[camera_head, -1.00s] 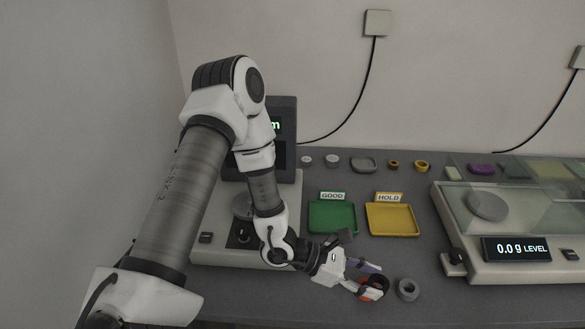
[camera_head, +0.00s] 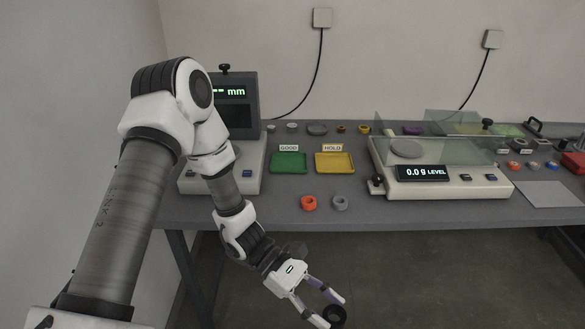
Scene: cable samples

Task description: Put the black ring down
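The black ring (camera_head: 336,317) is at the bottom of the view, at the fingertips of my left gripper (camera_head: 328,309). The gripper's fingers are parted by about the ring's width and appear shut on it. In the picture the ring shows below the bench's front edge, against the floor. Part of the ring is hidden by the fingers. My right gripper is out of view.
An orange ring (camera_head: 308,203) and a grey ring (camera_head: 340,203) lie near the front edge of the bench (camera_head: 265,210). Behind them are a green GOOD tray (camera_head: 289,169) and a yellow HOLD tray (camera_head: 334,170), both empty. A scale (camera_head: 452,187) stands right.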

